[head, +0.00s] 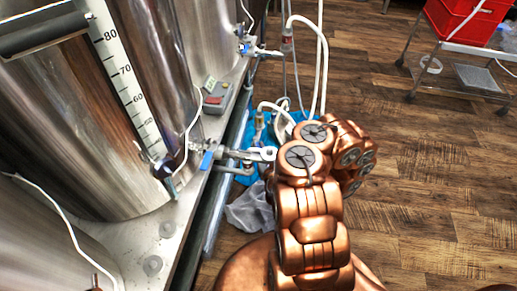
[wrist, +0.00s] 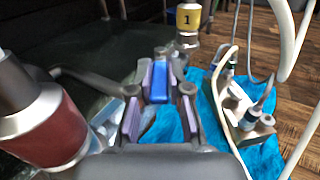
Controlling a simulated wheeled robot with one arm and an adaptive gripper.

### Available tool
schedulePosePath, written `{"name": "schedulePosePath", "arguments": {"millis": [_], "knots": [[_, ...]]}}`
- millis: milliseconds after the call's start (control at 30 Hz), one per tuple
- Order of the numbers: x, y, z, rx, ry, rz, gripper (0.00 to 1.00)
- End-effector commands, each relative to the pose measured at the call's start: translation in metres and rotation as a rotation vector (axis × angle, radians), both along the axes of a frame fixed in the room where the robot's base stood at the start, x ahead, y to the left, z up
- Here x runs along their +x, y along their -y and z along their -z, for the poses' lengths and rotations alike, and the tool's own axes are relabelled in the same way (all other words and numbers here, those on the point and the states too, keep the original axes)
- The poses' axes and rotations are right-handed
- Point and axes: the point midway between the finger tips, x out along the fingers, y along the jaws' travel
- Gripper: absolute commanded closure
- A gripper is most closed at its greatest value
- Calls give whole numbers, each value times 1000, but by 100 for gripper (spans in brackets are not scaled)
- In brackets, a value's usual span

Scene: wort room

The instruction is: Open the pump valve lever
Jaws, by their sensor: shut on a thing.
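My gripper (wrist: 160,86) shows in the wrist view with purple pads on its fingers. It is shut on a blue lever (wrist: 158,84), which stands between the pads near the fingertips. The lever appears to be the pump valve lever; its valve body is mostly hidden by the gripper. Just beyond it is a fitting with a yellow tag marked 1 (wrist: 188,18). In the head view my copper arm reaches down near the tank stand and hides the gripper and the held lever.
Steel tanks (head: 130,130) stand at left, with another blue-handled valve (head: 207,160) sticking out. A blue cloth (wrist: 265,160) with fittings (wrist: 245,125) lies below. White hoses (head: 322,60) hang close to my arm. A trolley (head: 470,80) with a red crate (head: 468,20) stands far right; wooden floor between is clear.

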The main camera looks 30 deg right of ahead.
Motion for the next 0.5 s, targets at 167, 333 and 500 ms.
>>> {"name": "schedulePosePath", "arguments": {"millis": [167,333,500], "knots": [[0,2,0,-1,2,4,100],[0,1,0,-1,2,3,67],[0,0,0,-1,2,1,57]]}}
